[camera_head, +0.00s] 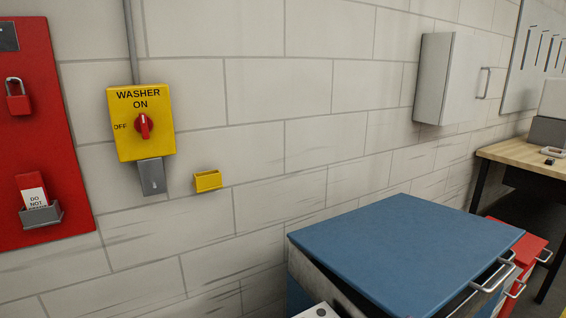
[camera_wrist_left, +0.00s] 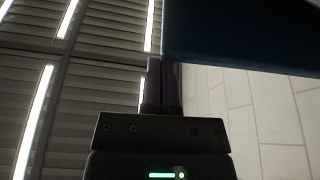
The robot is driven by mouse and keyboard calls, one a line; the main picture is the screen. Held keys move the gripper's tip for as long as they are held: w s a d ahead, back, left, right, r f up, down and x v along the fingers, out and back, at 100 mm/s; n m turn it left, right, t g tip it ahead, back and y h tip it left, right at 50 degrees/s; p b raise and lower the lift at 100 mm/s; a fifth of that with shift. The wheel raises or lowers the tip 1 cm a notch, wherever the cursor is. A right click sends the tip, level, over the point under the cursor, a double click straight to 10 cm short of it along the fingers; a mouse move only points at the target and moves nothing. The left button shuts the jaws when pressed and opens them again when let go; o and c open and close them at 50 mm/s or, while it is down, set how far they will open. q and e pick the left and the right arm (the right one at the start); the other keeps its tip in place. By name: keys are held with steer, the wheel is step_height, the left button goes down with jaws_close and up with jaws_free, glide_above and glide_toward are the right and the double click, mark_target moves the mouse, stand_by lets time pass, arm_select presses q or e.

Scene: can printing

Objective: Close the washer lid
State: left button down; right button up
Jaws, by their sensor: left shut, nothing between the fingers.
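The washer lid (camera_head: 405,240) is a flat blue panel at the lower right of the head view, with a metal handle (camera_head: 493,275) at its right edge. A dark gap shows under its near edge, so it sits slightly raised above the washer body (camera_head: 300,295). My left gripper (camera_wrist_left: 162,65) points upward in the left wrist view, its two dark fingers together with nothing between them. A dark blue panel (camera_wrist_left: 240,30), likely the lid, fills the upper right there, close to the fingertips; contact cannot be told. My right gripper is in neither view.
A yellow washer switch box (camera_head: 141,122) with a red knob hangs on the block wall, beside a red lockout board (camera_head: 40,140). A small yellow holder (camera_head: 207,181) and a grey cabinet (camera_head: 446,78) are also on the wall. A wooden workbench (camera_head: 525,151) stands at the right.

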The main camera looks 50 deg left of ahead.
arm_select(q)
steer(key=shift+d+f, duration=0.1)
steer(key=shift+f, duration=0.55)
steer(key=shift+r, duration=0.2)
